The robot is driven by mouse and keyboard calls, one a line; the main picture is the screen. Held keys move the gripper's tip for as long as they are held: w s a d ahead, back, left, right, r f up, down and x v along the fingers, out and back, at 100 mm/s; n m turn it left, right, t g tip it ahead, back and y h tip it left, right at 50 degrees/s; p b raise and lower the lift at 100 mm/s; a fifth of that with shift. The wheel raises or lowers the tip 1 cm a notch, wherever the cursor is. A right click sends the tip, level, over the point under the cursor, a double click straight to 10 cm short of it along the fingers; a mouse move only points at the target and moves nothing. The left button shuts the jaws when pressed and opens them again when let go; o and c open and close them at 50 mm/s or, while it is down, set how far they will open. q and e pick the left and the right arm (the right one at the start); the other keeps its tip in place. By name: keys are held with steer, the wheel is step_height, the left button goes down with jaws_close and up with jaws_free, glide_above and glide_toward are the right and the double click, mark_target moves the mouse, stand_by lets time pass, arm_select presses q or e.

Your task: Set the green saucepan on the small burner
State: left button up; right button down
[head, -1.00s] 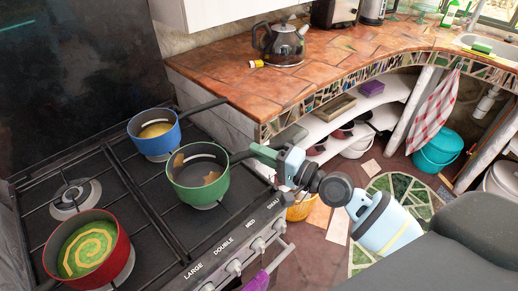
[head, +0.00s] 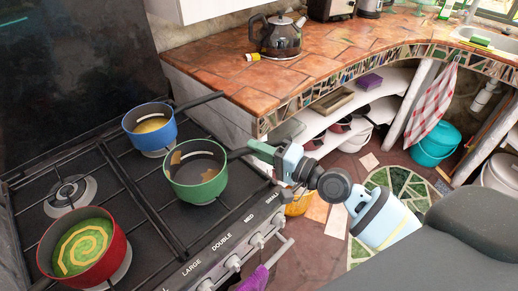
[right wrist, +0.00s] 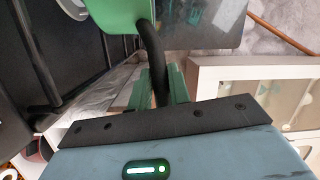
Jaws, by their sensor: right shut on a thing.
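The green saucepan (head: 196,190) is upright at the hob's front right, above or on a burner there; a gap beneath is hard to judge. It holds a few tan pieces. My right gripper (head: 262,151) is shut on its dark handle (head: 238,154). In the right wrist view the handle (right wrist: 150,45) runs between the green fingers (right wrist: 162,88), and the pan's green side (right wrist: 113,14) shows at the top. One bare burner (head: 70,194) lies at the back left. I cannot tell for sure which burner is the small one. My left gripper is out of view.
A blue pan (head: 150,136) stands at the back right of the hob (head: 125,210), close to the green one. A red pan (head: 117,258) with green and yellow contents is at the front left. Knobs (head: 233,263) line the front edge. A kettle (head: 280,38) stands on the counter.

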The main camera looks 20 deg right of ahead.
steer(key=c, duration=1.4)
jaws_free()
steer(key=shift+o, duration=0.8)
steer(key=shift+f, duration=0.25)
steer(key=b+v, duration=0.2)
steer(key=v, duration=0.5)
steer(key=shift+s+d+r+b, duration=0.15)
steer(key=shift+s+d+b, duration=0.15)
steer(key=shift+s, duration=0.05)
